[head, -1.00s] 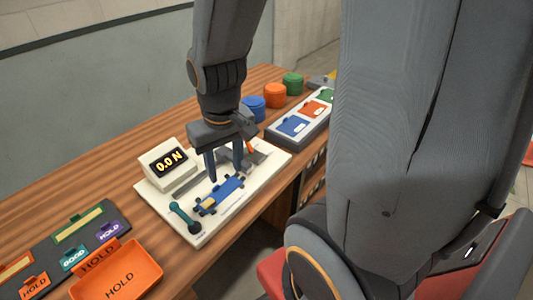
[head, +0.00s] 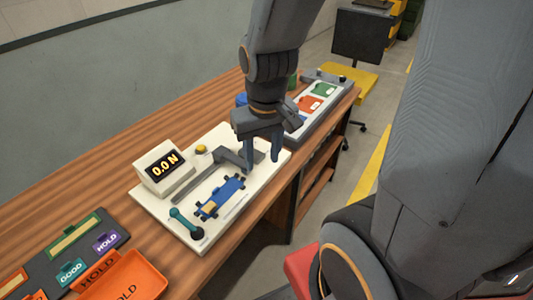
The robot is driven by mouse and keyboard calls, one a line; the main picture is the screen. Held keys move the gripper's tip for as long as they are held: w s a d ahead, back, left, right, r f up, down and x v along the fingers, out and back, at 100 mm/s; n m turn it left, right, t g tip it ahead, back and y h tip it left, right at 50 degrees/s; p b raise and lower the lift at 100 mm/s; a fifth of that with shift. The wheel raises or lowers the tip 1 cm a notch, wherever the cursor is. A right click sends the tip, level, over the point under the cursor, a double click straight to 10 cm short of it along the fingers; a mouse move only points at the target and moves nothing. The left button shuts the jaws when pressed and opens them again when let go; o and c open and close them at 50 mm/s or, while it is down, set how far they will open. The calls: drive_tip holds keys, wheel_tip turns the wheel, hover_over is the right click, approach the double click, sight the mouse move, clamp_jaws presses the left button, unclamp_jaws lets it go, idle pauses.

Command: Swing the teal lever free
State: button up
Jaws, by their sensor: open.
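The teal lever (head: 184,222) is at the front left of the white test board (head: 240,140), with a dark round knob at its lower end. A blue film roller part (head: 221,196) lies on the board just right of the lever. A grey sliding arm (head: 215,174) lies behind it. My gripper (head: 262,160) is open and empty, above the right part of the board, well to the right of the lever and apart from it. Whether its fingers touch the board is unclear.
A display reading 0.0 N (head: 164,167) stands at the board's back left. A yellow button (head: 201,149) is behind the grey arm. An orange HOLD tray (head: 125,277) and a dark label rack (head: 65,250) lie at the front left. A tray of coloured cards (head: 310,106) lies beyond my gripper.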

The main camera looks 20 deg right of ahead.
drive_tip(key=c, duration=0.9)
drive_tip(key=shift+f, duration=0.2)
clamp_jaws()
drive_tip(key=m+g+y+b, duration=0.4)
drive_tip(key=m+y+b, duration=0.45)
drive_tip(key=m, duration=0.55)
approach(181, 215)
drive_tip(key=p+x, duration=0.2)
drive_tip(key=x, duration=0.3)
drive_tip(key=shift+a+f, duration=0.15)
drive_tip(key=shift+f, duration=0.2)
